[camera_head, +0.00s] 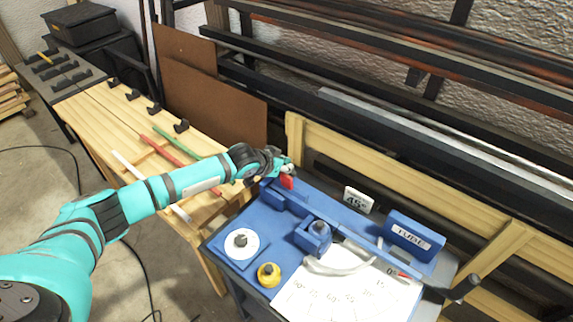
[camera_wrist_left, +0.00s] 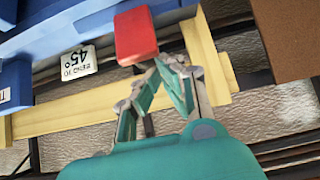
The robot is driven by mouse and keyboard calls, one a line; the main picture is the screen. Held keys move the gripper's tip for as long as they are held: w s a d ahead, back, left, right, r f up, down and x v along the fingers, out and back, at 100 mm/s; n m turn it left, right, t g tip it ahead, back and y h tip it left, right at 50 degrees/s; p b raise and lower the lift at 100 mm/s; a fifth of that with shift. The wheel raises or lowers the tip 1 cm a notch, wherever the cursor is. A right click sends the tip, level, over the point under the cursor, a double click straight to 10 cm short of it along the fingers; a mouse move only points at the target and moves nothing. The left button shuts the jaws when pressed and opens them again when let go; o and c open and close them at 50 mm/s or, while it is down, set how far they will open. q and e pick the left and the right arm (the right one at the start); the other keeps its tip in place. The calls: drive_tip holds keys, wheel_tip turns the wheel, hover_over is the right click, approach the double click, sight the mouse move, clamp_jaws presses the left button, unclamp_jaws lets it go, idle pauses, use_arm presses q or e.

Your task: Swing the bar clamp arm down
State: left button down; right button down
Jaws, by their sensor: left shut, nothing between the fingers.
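A blue bending bench (camera_head: 277,218) carries a long blue bar with a red-tipped part (camera_head: 287,182) at its left end, which I take for the bar clamp arm's handle. My left gripper (camera_head: 286,165) is shut and empty right beside this red part. In the left wrist view the red block (camera_wrist_left: 136,36) is just ahead of my closed fingertips (camera_wrist_left: 157,66). I cannot tell whether they touch it. The full shape of the clamp arm is unclear, partly hidden by my gripper. My right gripper is not in view.
A "45°" sign (camera_head: 357,200) stands behind. A wooden table (camera_head: 110,125) with coloured rods is at left.

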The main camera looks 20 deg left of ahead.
sight(282, 177)
use_arm(q)
drive_tip(key=shift+s+a+f+t+b, duration=0.15)
drive_tip(key=shift+s+f+t+b, duration=0.25)
drive_tip(key=shift+s+t, duration=0.2)
drive_tip(key=s+t+h+b, duration=0.1)
drive_tip(key=t+b, duration=0.1)
drive_tip(key=b, duration=0.1)
drive_tip(key=s+a+f+t+h+b, duration=0.1)
drive_tip(key=t+b, duration=0.1)
drive_tip(key=b, duration=0.1)
drive_tip(key=s+f+t+h+b, duration=0.1)
drive_tip(key=s+t+b, duration=0.1)
drive_tip(key=b, duration=0.2)
drive_tip(key=shift+a+t, duration=0.25)
drive_tip(key=shift+t, duration=0.15)
drive_tip(key=shift+s+f+t, duration=0.1)
drive_tip(key=shift+t, duration=0.2)
drive_tip(key=shift+s+a+b, duration=0.15)
drive_tip(key=shift+b, duration=0.25)
drive_tip(key=shift+s+a+f, duration=0.1)
drive_tip(key=shift+s+f, duration=0.25)
drive_tip(key=shift+f, duration=0.1)
